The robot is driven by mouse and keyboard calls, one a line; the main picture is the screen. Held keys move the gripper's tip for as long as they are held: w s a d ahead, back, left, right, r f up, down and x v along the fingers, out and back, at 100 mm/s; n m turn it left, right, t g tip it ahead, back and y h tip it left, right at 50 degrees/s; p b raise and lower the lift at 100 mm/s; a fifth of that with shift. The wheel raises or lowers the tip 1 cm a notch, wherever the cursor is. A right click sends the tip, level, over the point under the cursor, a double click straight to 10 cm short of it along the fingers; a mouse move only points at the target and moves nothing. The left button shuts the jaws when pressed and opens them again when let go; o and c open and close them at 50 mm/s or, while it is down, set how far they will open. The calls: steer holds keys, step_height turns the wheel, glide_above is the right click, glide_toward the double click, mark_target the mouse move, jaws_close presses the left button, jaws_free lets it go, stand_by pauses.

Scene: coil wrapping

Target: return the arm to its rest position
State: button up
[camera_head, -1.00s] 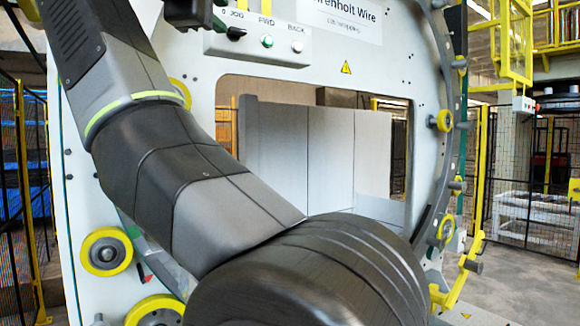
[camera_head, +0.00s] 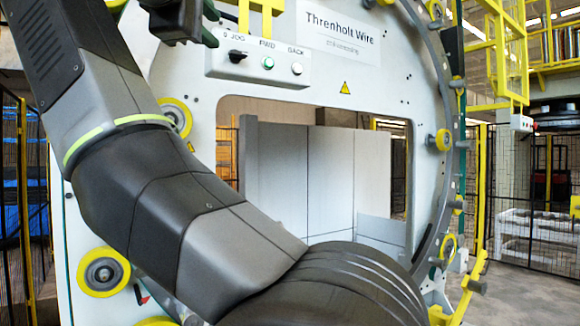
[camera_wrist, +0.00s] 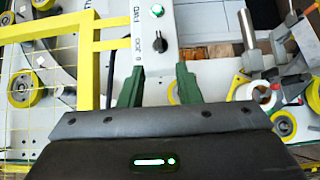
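My arm crosses the left of the head view, from the upper left down to a large dark joint at the bottom middle.
The white wrapping machine (camera_head: 400,70) stands close in front, with a ring and several yellow rollers (camera_head: 103,272). A yellow frame (camera_wrist: 87,60) is close left of the fingers in the wrist view; a white roll (camera_wrist: 262,97) lies right. Clear floor (camera_head: 530,290) shows at right.

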mark_target(238, 54)
steer(key=w, duration=0.3)
steer(key=w+d+p, duration=0.1)
steer(key=w, duration=0.3)
steer(key=w+d, duration=0.1)
steer(key=w, duration=0.3)
steer(key=shift+d+p, duration=0.15)
steer(key=shift+p, duration=0.2)
steer(key=shift+f, duration=0.2)
steer(key=shift+s+f+n+t+b, duration=0.15)
steer(key=shift+f+n+t+b, duration=0.1)
steer(key=shift+n+t+b, duration=0.75)
steer(key=b, duration=0.3)
steer(key=shift+f+n+t, duration=0.15)
steer(key=shift+n+t, duration=0.15)
steer(key=shift+n, duration=0.1)
steer(key=shift+n+t+b, duration=0.4)
steer(key=shift+n+b, duration=0.1)
steer(key=shift+b, duration=0.3)
steer(key=n+t+y+b, duration=0.1)
steer(key=n+b, duration=0.1)
steer(key=b, duration=0.1)
steer(key=n+t+y+b, duration=0.1)
steer(key=n+b, duration=0.1)
steer(key=b, duration=0.1)
steer(key=shift+w+d+f+n+t, duration=0.1)
steer(key=shift+w+f+n+t, duration=0.1)
steer(key=shift+n+t, duration=0.15)
steer(key=shift+d+r+n+t+y+b, duration=0.15)
steer(key=shift+n+t+y+b, duration=0.6)
steer(key=shift+n+y, duration=0.75)
